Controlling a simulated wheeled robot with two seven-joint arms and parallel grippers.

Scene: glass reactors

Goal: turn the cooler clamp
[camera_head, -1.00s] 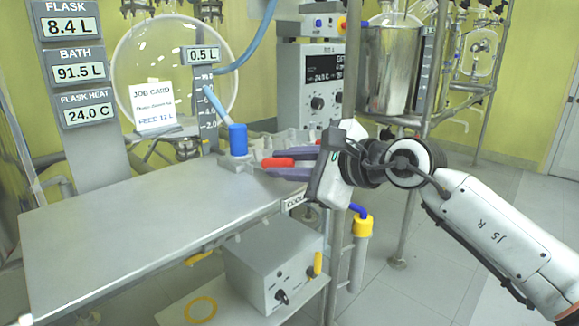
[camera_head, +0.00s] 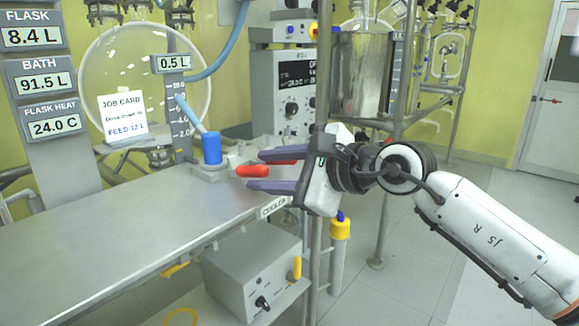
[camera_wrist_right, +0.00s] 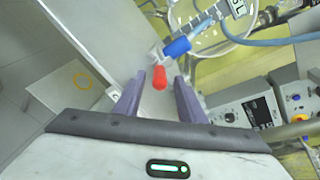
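The cooler clamp's red handle (camera_head: 252,171) is at the far right corner of the steel bench, above a label (camera_head: 273,206) that appears to read COOLER. My right gripper (camera_head: 256,171) comes in from the right with its two purple fingers apart. The red handle is near the fingertips, and a second bit of red shows between the fingers. In the right wrist view the handle (camera_wrist_right: 159,77) lies between the open fingertips (camera_wrist_right: 160,80), with a gap on each side. The body of the clamp is partly hidden. My left gripper is not in view.
A blue-capped fitting (camera_head: 211,148) with a hose stands just left of the handle. A round glass flask (camera_head: 145,75) and a job card (camera_head: 122,115) are behind the bench (camera_head: 130,235). A grey control box (camera_head: 250,275) sits below. Free floor lies to the right.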

